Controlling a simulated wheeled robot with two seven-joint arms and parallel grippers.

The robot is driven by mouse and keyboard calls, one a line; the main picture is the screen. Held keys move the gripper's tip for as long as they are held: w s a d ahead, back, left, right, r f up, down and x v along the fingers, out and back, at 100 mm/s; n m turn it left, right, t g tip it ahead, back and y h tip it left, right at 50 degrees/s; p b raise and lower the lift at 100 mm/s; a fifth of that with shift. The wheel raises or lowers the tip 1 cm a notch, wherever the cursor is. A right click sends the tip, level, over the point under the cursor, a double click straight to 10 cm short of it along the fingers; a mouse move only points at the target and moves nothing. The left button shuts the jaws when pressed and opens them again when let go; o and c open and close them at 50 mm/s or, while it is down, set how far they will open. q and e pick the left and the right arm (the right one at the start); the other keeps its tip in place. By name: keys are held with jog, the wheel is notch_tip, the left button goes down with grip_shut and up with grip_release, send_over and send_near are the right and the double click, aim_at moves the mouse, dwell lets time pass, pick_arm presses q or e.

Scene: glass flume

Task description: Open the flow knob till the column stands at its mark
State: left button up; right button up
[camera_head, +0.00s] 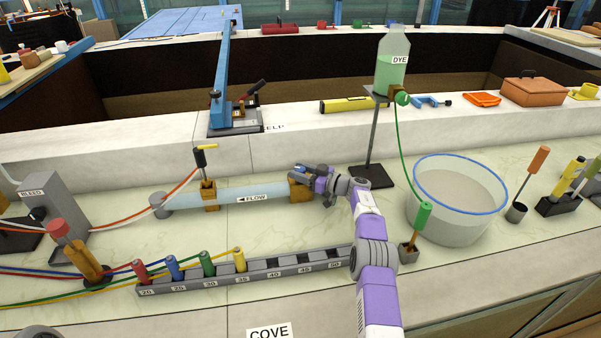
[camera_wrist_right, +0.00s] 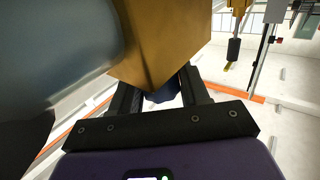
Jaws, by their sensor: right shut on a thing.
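A clear pipe labelled FLOW (camera_head: 235,196) lies along the counter, with a brass block (camera_head: 301,190) at its right end. My right gripper (camera_head: 301,172) is at that block, its arm reaching up from the lower right. In the right wrist view the brass block (camera_wrist_right: 163,38) fills the upper middle. There my right gripper's dark fingers (camera_wrist_right: 163,92) are closed on a dark blue knob (camera_wrist_right: 160,95) just under the block, mostly hidden by the fingers and the gripper body. I cannot make out a column level or its mark. My left gripper is not in view.
A dye bottle (camera_head: 394,65) stands on a post behind my right arm, with a clear basin (camera_head: 449,212) to the right. A grey rack (camera_head: 287,268) with coloured plugs lies in front. A BLEED box (camera_head: 52,200) and hoses are at left.

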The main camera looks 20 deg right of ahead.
jog(key=shift+r, duration=0.1)
jog(key=o, duration=0.9)
jog(key=shift+s, duration=0.1)
jog(key=shift+s+d+p, duration=0.4)
jog(key=shift+s+d, duration=0.1)
jog(key=shift+s, duration=0.05)
jog(key=shift+p+v, duration=0.8)
jog(key=shift+v, duration=2.15)
